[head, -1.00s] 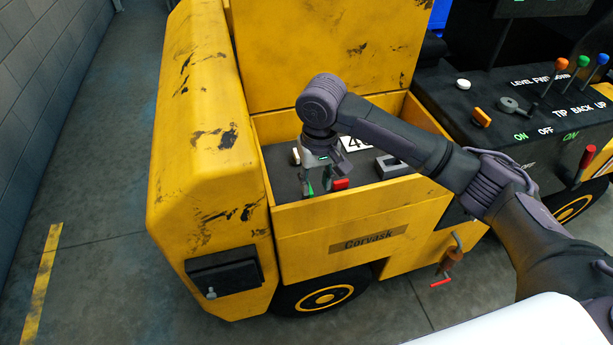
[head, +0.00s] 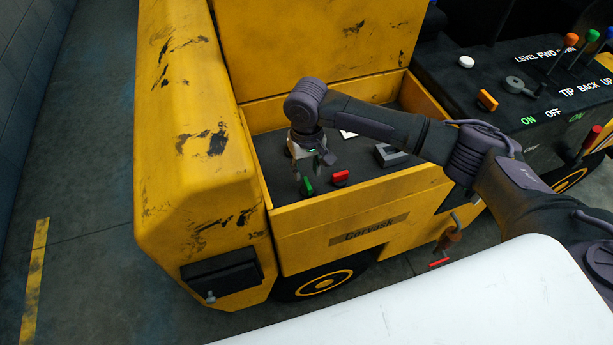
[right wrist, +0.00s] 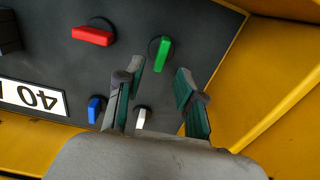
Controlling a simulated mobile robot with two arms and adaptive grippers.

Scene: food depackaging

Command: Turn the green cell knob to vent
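The green cell knob (head: 307,186) stands on the dark panel inside the yellow open compartment, near its front left corner. In the right wrist view the green knob (right wrist: 162,53) lies just beyond the fingertips, between their lines, with its bar pointing along the fingers. My right gripper (head: 312,178) is over the panel, close to the green knob. In the wrist view the right gripper (right wrist: 160,80) is open with nothing between its fingers. I cannot make out contact with the knob. My left gripper is not in view.
A red knob (right wrist: 92,36) sits beside the green one. A blue knob (right wrist: 95,109), a white knob (right wrist: 141,117) and a label reading 40 (right wrist: 33,97) are on the same panel. The yellow front wall (head: 345,221) stands close to the knobs.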

